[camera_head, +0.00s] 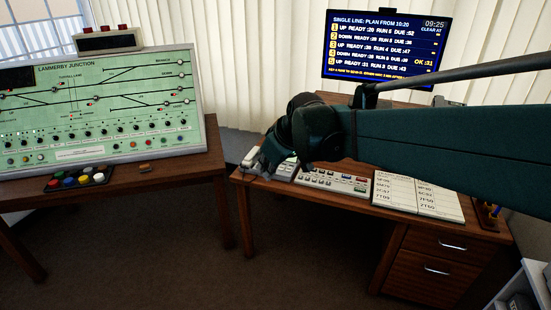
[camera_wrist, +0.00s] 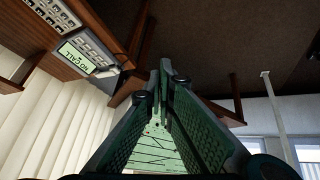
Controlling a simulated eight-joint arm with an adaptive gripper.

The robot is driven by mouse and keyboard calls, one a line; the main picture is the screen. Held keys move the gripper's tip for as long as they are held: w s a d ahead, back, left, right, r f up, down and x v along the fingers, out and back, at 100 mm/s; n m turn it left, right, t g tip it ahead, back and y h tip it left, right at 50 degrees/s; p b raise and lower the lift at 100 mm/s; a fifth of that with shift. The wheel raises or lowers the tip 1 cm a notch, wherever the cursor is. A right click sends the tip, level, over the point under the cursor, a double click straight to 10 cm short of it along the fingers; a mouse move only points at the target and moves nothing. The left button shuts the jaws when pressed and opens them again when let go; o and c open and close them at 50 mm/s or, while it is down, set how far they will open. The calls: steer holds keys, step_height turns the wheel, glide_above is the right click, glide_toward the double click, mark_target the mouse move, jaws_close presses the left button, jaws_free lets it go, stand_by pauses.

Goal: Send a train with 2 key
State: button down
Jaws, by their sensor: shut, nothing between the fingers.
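My gripper (camera_head: 264,163) is dark teal and hangs over the left end of the right-hand desk, close to a pale device (camera_head: 285,170) there that it partly covers. In the wrist view my gripper (camera_wrist: 164,68) has its fingertips together with nothing between them. A pale keypad (camera_head: 333,181) with rows of small keys, some red and green, lies on the desk right of the gripper; no number 2 is readable on it. The monitor (camera_head: 386,50) lists several numbered trains; row 2 reads DOWN READY. In the wrist view a keyed unit (camera_wrist: 88,52) shows NO CALL.
The green Lammerby Junction panel (camera_head: 100,110) stands on the left table, with a tray of coloured buttons (camera_head: 78,179) before it. A printed sheet (camera_head: 416,194) lies on the desk right of the keypad. My arm crosses above the desk and hides part of it.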

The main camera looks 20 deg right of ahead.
steer(key=w+d+f+n, duration=0.1)
steer(key=w+d+n, duration=0.1)
steer(key=w+d, duration=0.7)
steer(key=n+t+y+p, duration=0.1)
steer(key=n+t+y, duration=0.15)
steer(key=n, duration=0.55)
glide_above(310, 174)
steer(key=a, duration=0.1)
step_height(310, 174, down, 22)
steer(key=shift+r+g, duration=0.15)
steer(key=shift+g, duration=0.2)
steer(key=shift+a+y, duration=0.1)
steer(key=shift+y, duration=0.15)
steer(key=shift+f+b, duration=1.45)
steer(key=shift+f, duration=2.95)
steer(key=shift+f, duration=0.15)
steer(key=shift+f+b, duration=0.3)
